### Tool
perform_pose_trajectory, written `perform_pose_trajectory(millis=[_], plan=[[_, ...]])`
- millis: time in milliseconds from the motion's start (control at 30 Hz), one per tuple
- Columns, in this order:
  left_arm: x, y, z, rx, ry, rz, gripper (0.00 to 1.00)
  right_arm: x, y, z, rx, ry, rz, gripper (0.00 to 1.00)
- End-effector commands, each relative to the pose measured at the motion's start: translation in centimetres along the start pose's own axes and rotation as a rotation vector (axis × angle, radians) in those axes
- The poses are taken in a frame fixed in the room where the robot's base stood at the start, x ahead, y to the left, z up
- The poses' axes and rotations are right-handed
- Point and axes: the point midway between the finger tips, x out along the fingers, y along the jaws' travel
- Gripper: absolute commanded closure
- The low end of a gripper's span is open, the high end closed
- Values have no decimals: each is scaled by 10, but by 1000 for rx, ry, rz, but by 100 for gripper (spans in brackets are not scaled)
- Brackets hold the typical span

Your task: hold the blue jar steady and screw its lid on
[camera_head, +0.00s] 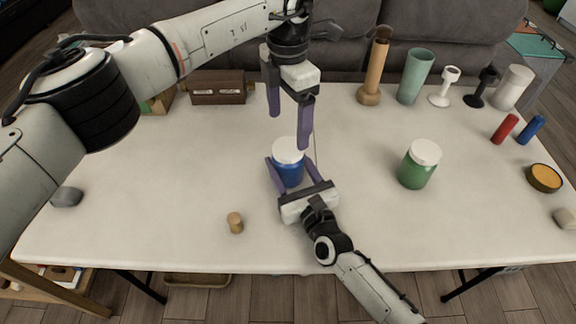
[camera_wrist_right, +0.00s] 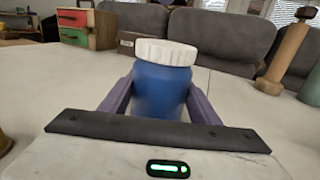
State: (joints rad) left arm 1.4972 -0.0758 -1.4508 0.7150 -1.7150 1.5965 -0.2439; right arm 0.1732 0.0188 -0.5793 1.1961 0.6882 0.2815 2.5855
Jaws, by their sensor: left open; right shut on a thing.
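The blue jar (camera_head: 288,174) stands upright near the middle of the white table. Its white lid (camera_head: 288,150) sits on top of it. In the right wrist view the jar (camera_wrist_right: 160,92) is upright between the fingers, and the lid (camera_wrist_right: 165,52) rests on its mouth, looking slightly tilted; I cannot tell how tightly it sits. My right gripper (camera_head: 292,172) is shut on the jar's body from the front. My left gripper (camera_head: 289,130) is open and empty, pointing down above the lid and apart from it.
A green jar with a white lid (camera_head: 419,166) stands to the right. A cork (camera_head: 235,222) is at the front left. Vases and candle holders line the back right, with a wooden box (camera_head: 218,88) at the back left. The table between them is mostly clear.

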Motion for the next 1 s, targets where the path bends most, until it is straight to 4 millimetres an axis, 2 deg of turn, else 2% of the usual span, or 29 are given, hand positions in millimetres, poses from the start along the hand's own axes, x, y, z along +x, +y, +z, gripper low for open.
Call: perform_pose_trajectory(millis=[100,300,667,700,833,1000], plan=[[-26,1,0,0,-2,2,20,0,0,-1,0,1,0,100],[-51,1,0,-1,-1,1,20,0,0,-1,0,1,1,100],[-57,0,0,0,1,-1,20,0,0,-1,0,1,1,100],[-57,0,0,0,1,-1,20,0,0,-1,0,1,1,42],[-57,0,0,0,0,-1,20,0,0,0,0,1,1,22],[-56,0,0,0,0,-1,20,0,0,0,0,1,0,22]])
